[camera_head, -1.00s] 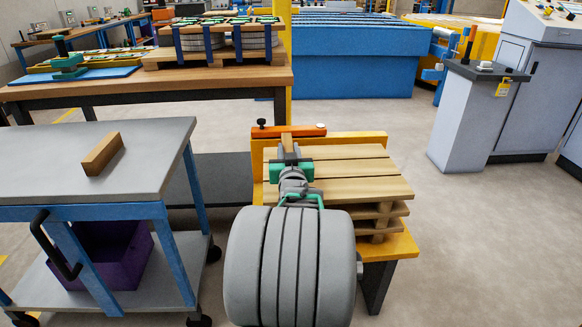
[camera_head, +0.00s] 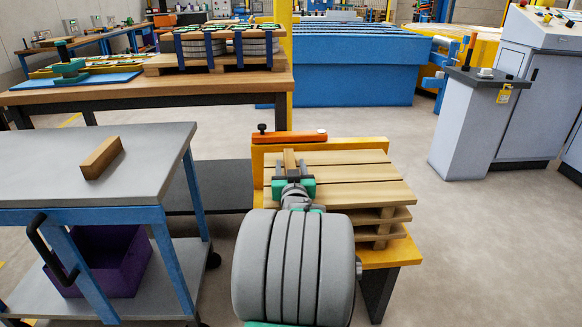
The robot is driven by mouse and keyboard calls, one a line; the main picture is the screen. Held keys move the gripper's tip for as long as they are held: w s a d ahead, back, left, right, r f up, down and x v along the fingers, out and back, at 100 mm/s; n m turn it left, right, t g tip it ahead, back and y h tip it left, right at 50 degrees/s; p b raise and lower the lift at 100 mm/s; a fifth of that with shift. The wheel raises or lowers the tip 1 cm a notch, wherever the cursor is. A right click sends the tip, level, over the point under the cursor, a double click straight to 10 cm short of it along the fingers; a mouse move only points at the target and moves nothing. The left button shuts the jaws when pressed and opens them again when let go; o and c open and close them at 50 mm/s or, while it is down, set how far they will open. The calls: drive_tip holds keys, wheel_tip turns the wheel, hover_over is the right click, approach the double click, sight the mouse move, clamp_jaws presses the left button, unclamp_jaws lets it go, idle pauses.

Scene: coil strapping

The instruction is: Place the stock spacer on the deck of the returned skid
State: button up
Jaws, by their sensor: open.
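The returned skid, a slatted wooden pallet (camera_head: 370,192), rests on a yellow stand at the centre right. A small wooden spacer (camera_head: 289,159) shows at the tip of my gripper (camera_head: 290,172), over the left part of the skid's deck. My gripper is open, with its green finger mounts on either side of the spacer's near end. It points away from the camera. Whether the spacer's underside touches the deck is hidden. A second wooden block (camera_head: 102,158) lies on the grey cart top at the left.
The grey cart (camera_head: 40,160) with a purple bin (camera_head: 110,262) below stands left of the stand. A yellow backboard (camera_head: 350,146) with an orange tool (camera_head: 290,137) edges the skid's far side. A grey console (camera_head: 470,125) stands right; floor between is clear.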

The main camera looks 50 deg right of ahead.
drive_tip(key=shift+r+p, duration=0.3)
drive_tip(key=shift+p, duration=0.05)
drive_tip(key=p+v, duration=0.1)
drive_tip(key=v, duration=1)
drive_tip(key=shift+s+a+f+p, duration=0.15)
drive_tip(key=shift+s+a+p, duration=0.15)
drive_tip(key=shift+p, duration=0.05)
drive_tip(key=shift+a, duration=0.1)
